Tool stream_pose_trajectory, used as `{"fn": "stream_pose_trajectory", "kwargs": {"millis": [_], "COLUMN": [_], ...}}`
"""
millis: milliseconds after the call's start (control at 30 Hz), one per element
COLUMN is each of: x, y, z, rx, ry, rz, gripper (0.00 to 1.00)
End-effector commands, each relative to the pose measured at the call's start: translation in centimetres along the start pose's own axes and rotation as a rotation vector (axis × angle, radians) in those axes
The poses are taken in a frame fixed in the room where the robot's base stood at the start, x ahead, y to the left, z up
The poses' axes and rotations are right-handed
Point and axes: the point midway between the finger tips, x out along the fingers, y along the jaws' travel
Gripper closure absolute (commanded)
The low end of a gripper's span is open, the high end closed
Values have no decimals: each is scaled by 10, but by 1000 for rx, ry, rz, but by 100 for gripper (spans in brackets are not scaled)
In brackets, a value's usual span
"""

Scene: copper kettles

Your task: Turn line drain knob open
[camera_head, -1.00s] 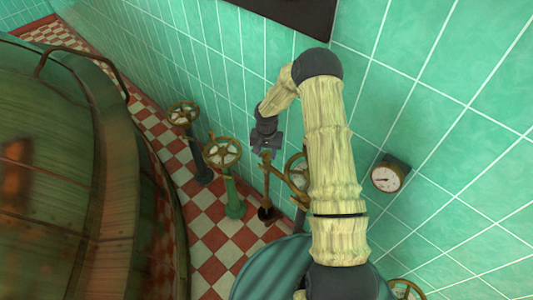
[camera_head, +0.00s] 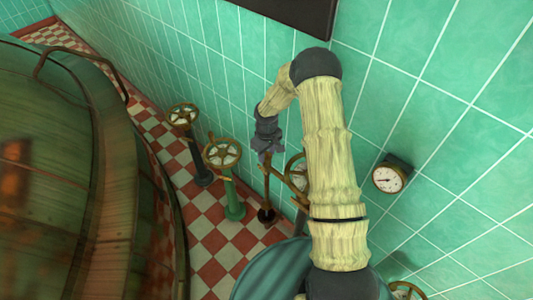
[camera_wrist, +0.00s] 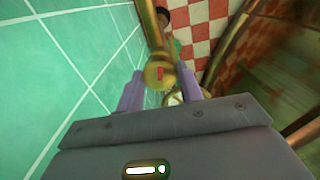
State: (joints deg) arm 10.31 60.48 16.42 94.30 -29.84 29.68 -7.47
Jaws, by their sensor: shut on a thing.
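A brass knob (camera_wrist: 154,74) with a red mark on its face sits between the two purple fingers of my gripper (camera_wrist: 160,88) in the wrist view. My gripper is shut on this knob. In the head view my gripper (camera_head: 268,153) is at the top of a thin upright brass pipe (camera_head: 266,186) by the tiled wall. The knob itself is hidden by the gripper there. I cannot read from the red mark how far the knob is turned.
A green valve post with a brass handwheel (camera_head: 222,153) stands just left of the pipe. A dark post with another handwheel (camera_head: 182,116) is farther back. A large copper vessel (camera_head: 60,170) fills the left. A round gauge (camera_head: 388,178) is on the wall at right.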

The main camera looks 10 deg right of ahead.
Motion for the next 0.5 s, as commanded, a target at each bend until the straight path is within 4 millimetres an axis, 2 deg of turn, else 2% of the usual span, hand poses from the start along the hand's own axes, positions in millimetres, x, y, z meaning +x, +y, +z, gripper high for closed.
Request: {"fn": "stream_pose_trajectory", "kwargs": {"millis": [200,500], "x": [-2,-2], "y": [1,1], "z": [-2,-2], "rx": [-166,-290], "ry": [6,7], "rz": [3,3], "gripper": [86,86]}}
